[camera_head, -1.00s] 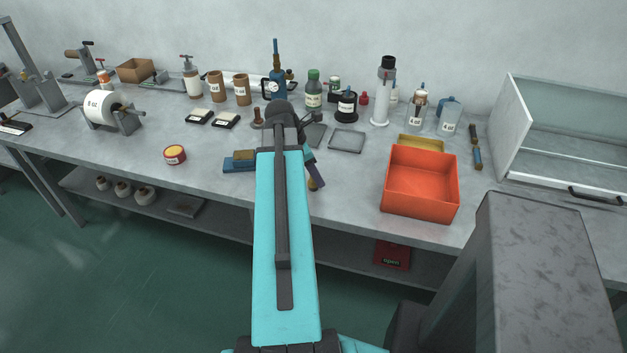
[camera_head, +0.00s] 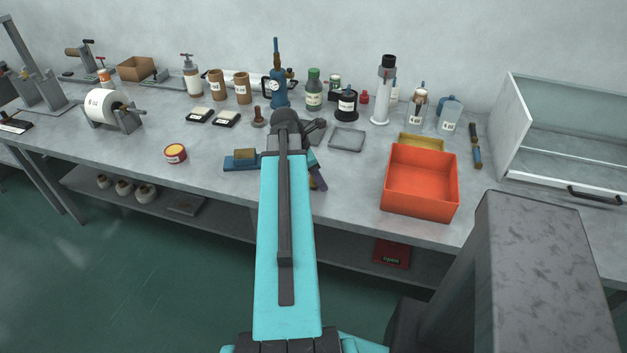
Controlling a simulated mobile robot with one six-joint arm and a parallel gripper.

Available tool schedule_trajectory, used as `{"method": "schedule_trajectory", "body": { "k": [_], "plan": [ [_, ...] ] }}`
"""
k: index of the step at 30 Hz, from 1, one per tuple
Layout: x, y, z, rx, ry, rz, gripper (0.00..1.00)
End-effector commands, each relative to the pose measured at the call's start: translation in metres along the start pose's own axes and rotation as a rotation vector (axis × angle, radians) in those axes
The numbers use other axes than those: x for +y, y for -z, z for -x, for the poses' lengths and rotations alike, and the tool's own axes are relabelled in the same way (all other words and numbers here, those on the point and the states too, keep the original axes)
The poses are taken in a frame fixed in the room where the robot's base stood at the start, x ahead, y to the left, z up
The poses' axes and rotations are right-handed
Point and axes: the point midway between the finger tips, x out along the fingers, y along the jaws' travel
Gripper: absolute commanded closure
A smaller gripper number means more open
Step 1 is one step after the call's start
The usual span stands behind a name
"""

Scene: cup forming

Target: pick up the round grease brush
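No object can be identified with certainty as the round grease brush. A blue-handled tool (camera_head: 276,50) stands upright in or behind a blue labelled container (camera_head: 279,88) at the back of the bench. Two short handled tools, one dark (camera_head: 473,133) and one with a blue part (camera_head: 477,157), lie at the right beside the white cabinet. My teal arm reaches over the bench's front edge. Dark grey parts at its far end, around my gripper (camera_head: 314,130), are over the middle of the bench. The fingers are mostly hidden by the arm, so their opening does not show.
An orange bin (camera_head: 421,189) stands at the front right. A small grey tray (camera_head: 347,139), a brown knobbed piece (camera_head: 258,118) and a blue block (camera_head: 241,162) lie around the arm's end. Bottles line the back. The left front of the bench is mostly clear.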

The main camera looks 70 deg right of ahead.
Motion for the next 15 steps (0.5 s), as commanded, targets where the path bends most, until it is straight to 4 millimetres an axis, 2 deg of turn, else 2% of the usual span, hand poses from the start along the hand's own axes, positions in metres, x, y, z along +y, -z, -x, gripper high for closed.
{"method": "schedule_trajectory", "body": {
  "k": [1, 6, 15],
  "plan": [
    [0.0000, 0.0000, 0.0001, 0.000, 0.000, 0.000, 0.70],
    [0.0000, 0.0000, 0.0001, 0.000, 0.000, 0.000, 0.97],
    [0.0001, -0.0008, 0.0004, 0.000, 0.000, -0.001, 0.98]
  ]
}}
